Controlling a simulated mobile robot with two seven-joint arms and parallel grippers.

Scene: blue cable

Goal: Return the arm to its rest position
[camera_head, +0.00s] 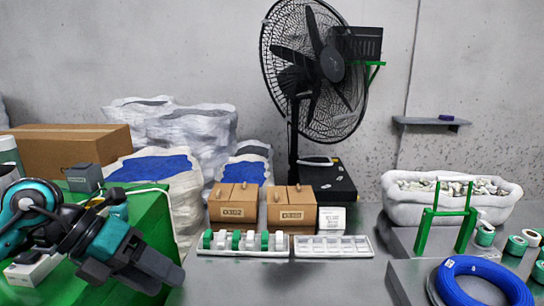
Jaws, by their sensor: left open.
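My left arm (95,240) comes in from the left, teal and black, over the green surface at the lower left. My left gripper (172,272) is open and empty, pointing down to the right, left of the white trays and apart from them. Its jaws show only from the side. The blue cable (515,288) lies coiled at the lower right, far from the gripper, partly cut off by the picture edge. My right gripper is not in view.
A tray of green and white pieces (240,253) and a white compartment tray (333,254) stand mid-table, with cardboard boxes (292,216) behind. A green stand (425,228) and green-white rolls (516,245) are at right. A black fan (335,65) stands behind. The front middle table is clear.

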